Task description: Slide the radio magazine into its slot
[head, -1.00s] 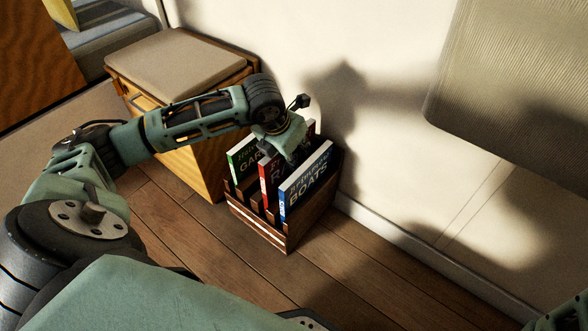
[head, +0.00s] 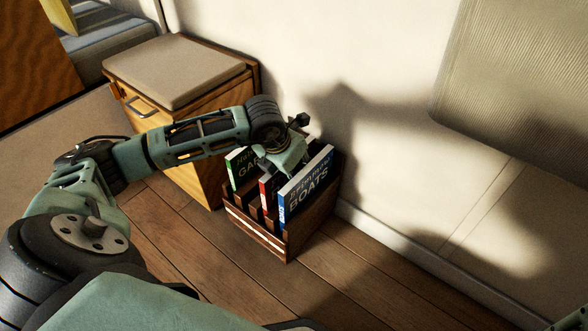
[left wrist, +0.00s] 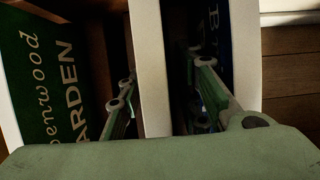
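The red radio magazine (head: 264,189) stands in the middle of the wooden crate (head: 262,238), between the green garden magazine (head: 237,166) and the blue boats magazine (head: 304,188). The crate floor and the radio magazine's lower end are hidden.
A wooden cabinet (head: 192,160) with a beige cushion (head: 180,68) stands just left of the crate. The wall (head: 380,110) is close behind it. A grey padded panel (head: 515,80) hangs at the upper right. Open floor (head: 345,260) lies in front and to the right.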

